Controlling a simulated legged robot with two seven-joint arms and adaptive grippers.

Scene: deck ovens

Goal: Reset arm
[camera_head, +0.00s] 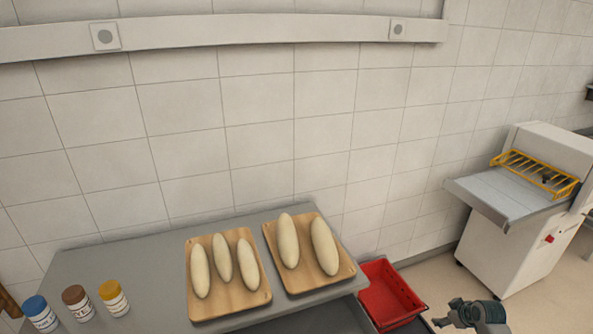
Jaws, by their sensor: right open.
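My right gripper (447,314) shows at the bottom edge, right of the red crate and above the floor. It is open, and nothing shows between its fingers. Part of it is cut off by the frame. My left gripper is not in view. A grey table (120,262) stands against the tiled wall. On it lie two wooden boards: the left board (232,305) bears three pale dough loaves (222,258), and the right board (306,279) bears two loaves (324,246).
Jars with blue (40,313), brown (77,302) and yellow (113,297) lids stand at the table's left front. A red crate (413,306) sits beyond the table's right end. A white machine (515,245) with a yellow guard (536,174) stands at right. Floor between them is clear.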

